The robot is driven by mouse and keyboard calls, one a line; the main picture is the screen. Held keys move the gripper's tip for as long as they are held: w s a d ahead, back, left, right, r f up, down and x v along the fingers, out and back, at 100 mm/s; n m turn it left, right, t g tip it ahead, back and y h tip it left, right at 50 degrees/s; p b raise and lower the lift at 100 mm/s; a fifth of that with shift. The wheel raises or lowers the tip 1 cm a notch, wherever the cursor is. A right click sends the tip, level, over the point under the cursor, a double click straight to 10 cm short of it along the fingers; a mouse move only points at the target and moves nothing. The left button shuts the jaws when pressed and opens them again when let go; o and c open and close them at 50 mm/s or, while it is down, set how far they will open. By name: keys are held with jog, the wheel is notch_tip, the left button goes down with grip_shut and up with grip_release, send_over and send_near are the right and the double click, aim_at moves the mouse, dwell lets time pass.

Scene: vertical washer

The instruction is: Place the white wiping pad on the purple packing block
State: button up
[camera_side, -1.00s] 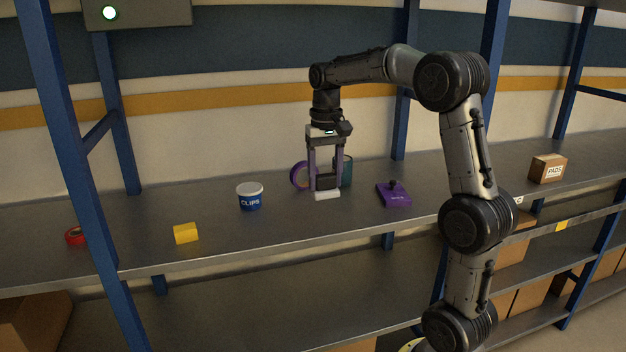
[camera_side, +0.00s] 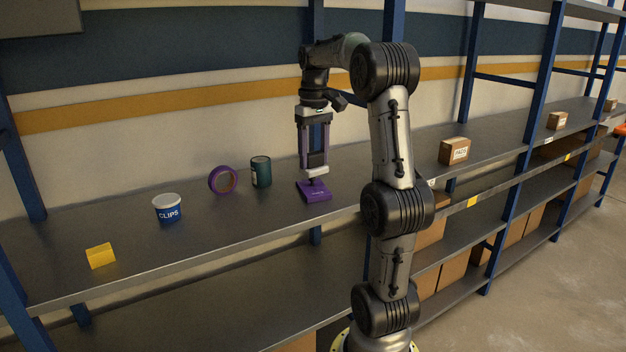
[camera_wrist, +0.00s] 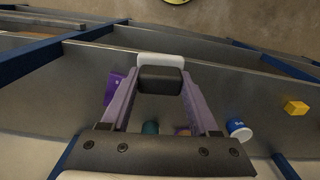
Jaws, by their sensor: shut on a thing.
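The white wiping pad (camera_side: 311,171) hangs level below my gripper (camera_side: 314,158), which is shut on its dark grip. In the wrist view the dark grip (camera_wrist: 160,80) sits between the fingers of my gripper (camera_wrist: 161,76), with the pad's white edge (camera_wrist: 160,60) beyond. In the wrist view the purple block (camera_wrist: 114,87) shows left of the pad, partly hidden by a finger. I cannot tell how large the gap is.
A purple tape roll (camera_side: 222,180) and a dark green cylinder (camera_side: 261,171) stand left of the block. Farther left are a blue-and-white clips tub (camera_side: 167,208) and a yellow block (camera_side: 101,256). A cardboard box (camera_side: 454,151) stands right. The shelf between is clear.

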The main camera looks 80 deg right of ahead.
jog(key=shift+s+d+m, duration=0.4)
jog(key=shift+s+d, duration=0.3)
jog(key=shift+s, duration=0.25)
jog(key=w+d+f, duration=0.4)
jog(key=d+f, duration=0.1)
jog(key=d, duration=0.3)
send_over(310, 193)
jog(key=f, duration=0.4)
jog(key=shift+s+a+f, duration=0.1)
jog(key=shift+s+a, duration=0.1)
jog(key=shift+a, duration=0.2)
jog(key=shift+w+d+f, duration=0.1)
jog(key=shift+d+f, duration=0.05)
jog(key=shift+f, duration=0.8)
jog(key=shift+w+d+f, duration=0.1)
jog(key=shift+d+f, duration=0.05)
jog(key=shift+f, duration=0.8)
jog(key=shift+f, duration=0.15)
jog(key=o, duration=1.3)
jog(key=shift+o, duration=0.2)
